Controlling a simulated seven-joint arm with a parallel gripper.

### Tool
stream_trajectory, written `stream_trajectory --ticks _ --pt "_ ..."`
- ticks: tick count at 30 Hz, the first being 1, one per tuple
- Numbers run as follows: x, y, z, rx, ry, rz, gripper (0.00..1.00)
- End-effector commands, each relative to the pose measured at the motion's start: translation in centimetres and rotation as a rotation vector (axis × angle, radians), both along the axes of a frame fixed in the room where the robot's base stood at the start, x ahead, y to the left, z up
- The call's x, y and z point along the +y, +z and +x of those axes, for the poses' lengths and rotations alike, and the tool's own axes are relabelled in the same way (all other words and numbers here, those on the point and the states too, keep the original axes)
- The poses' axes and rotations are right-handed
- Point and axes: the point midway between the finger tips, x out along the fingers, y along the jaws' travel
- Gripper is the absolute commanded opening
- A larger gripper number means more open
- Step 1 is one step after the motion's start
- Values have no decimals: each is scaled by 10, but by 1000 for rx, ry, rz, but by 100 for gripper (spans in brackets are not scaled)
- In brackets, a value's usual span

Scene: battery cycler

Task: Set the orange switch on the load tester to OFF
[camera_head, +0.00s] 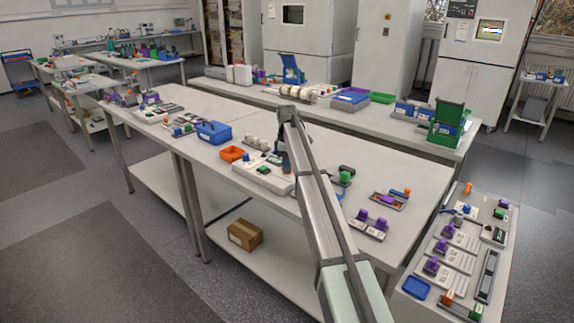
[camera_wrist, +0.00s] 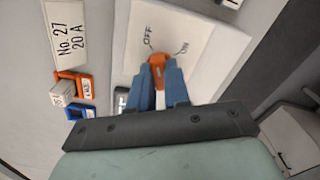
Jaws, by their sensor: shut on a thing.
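The load tester (camera_head: 250,172) is a flat pale box on the long table in the head view. In the wrist view its white panel (camera_wrist: 190,30) carries the words OFF, to the left, and ON, to the right. The orange switch (camera_wrist: 156,61) sits below and between these words. My gripper (camera_wrist: 163,75) has its two blue fingers shut on the switch, one on each side. The fingers hide part of the switch, and I cannot tell for sure which word it points to. In the head view my gripper (camera_head: 286,163) is over the tester's right end, mostly hidden by my arm.
In the wrist view a label reading "No. 27 20 A" (camera_wrist: 72,35) and small orange and blue-framed pieces (camera_wrist: 77,112) lie left of the panel. In the head view an orange tray (camera_head: 231,154) and a blue box (camera_head: 213,132) stand nearby. Small devices (camera_head: 367,223) stand to the right.

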Motion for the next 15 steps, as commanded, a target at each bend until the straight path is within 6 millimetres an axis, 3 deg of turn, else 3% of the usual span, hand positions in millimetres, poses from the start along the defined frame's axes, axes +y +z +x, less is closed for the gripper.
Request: stream_trajectory --ticks 15 --pt "0 0 1 -1 246 0 0"
